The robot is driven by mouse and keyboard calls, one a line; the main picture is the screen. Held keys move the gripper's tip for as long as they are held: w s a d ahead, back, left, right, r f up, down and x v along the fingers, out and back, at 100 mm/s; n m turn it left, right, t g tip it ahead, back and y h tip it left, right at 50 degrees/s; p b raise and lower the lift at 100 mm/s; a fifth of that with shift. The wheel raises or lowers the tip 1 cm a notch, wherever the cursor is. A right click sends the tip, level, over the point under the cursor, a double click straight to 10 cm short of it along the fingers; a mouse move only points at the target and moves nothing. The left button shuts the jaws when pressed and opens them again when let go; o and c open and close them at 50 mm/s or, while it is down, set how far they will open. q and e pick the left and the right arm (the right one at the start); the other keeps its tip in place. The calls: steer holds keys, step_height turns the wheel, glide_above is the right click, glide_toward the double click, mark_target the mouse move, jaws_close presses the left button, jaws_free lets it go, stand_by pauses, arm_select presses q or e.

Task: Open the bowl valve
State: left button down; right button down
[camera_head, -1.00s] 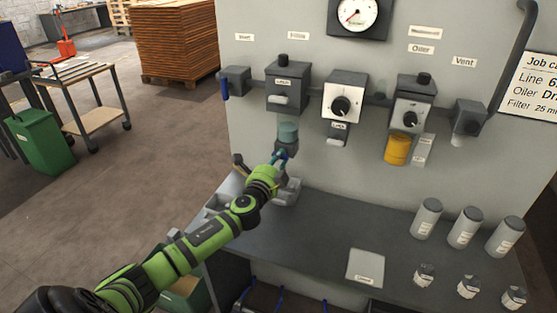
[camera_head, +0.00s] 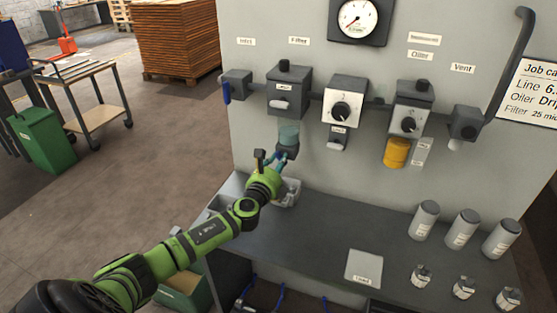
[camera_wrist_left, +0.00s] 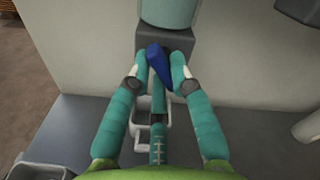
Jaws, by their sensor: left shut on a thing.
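The filter bowl (camera_head: 289,134) hangs under the filter unit (camera_head: 288,92) on the grey panel; its lower end also shows in the left wrist view (camera_wrist_left: 168,12). A dark block (camera_wrist_left: 178,42) forms the bottom of the bowl. The blue bowl valve lever (camera_wrist_left: 158,64) sticks out below this block, tilted in the picture. My left gripper (camera_wrist_left: 171,66) has its teal fingers on both sides of the blue lever and is shut on it. In the head view the left gripper (camera_head: 282,160) is just below the bowl. My right gripper is not in view.
A grey tray (camera_head: 287,193) stands on the bench (camera_head: 320,225) below the bowl. A regulator (camera_head: 344,103) and an oiler with an amber bowl (camera_head: 397,153) are to the right. Several canisters (camera_head: 425,219) stand at the bench's right.

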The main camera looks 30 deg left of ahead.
arm_select(q)
steer(key=m+p, duration=0.1)
steer(key=m, duration=0.3)
steer(key=shift+r, duration=0.2)
steer(key=shift+m+p, duration=0.7)
steer(key=shift+m, duration=0.8)
steer(key=c, duration=1.1)
jaws_free()
steer(key=v, duration=1.2)
steer(key=shift+a+f, duration=0.1)
